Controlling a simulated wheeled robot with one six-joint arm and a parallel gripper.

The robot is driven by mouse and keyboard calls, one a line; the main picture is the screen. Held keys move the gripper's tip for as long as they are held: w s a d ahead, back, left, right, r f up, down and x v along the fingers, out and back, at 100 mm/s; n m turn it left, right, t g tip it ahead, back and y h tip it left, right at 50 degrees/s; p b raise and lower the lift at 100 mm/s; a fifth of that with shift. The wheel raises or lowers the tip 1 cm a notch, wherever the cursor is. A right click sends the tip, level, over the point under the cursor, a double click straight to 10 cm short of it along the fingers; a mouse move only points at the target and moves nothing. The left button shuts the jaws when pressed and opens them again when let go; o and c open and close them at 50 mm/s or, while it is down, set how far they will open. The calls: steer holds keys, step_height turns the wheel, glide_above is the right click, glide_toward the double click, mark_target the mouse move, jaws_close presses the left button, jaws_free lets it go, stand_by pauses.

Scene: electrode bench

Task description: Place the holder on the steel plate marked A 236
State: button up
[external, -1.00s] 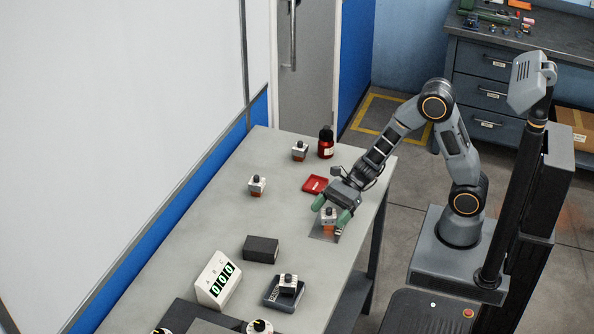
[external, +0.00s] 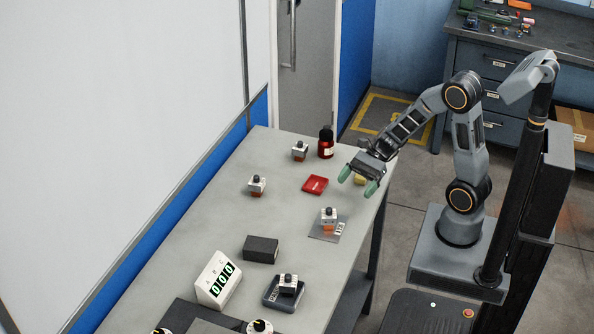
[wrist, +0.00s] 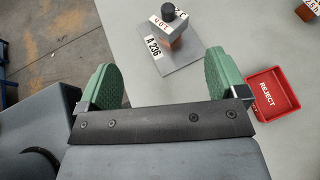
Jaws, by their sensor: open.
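The holder (external: 328,218), a white block with a black knob and an orange-brown lower part, stands upright on the steel plate (external: 318,235) near the table's right edge. In the wrist view the holder (wrist: 167,24) sits on the grey plate (wrist: 178,62), beside the plate's label "A 236". My gripper (external: 357,181) is open and empty, raised behind the holder in the external view and apart from it. In the wrist view its green fingers (wrist: 166,82) are spread wide with nothing between them.
A red REJECT tray (external: 316,184) lies left of my gripper. A red bottle (external: 326,143) and two similar holders (external: 299,151) (external: 257,185) stand farther back. A dark block (external: 261,249), a counter display (external: 217,280) and a dark tray (external: 270,301) with another holder are nearer.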

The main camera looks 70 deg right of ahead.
steer(key=s+r+n+g+h, duration=0.2)
steer(key=s+n+g+h, duration=0.2)
steer(key=s+n, duration=0.45)
steer(key=d+r+n+t+h, duration=0.3)
steer(key=n+h, duration=0.5)
steer(key=n, duration=0.5)
steer(key=shift+s+d+r, duration=0.35)
steer(key=shift+d+r, duration=0.25)
steer(key=shift+d, duration=0.4)
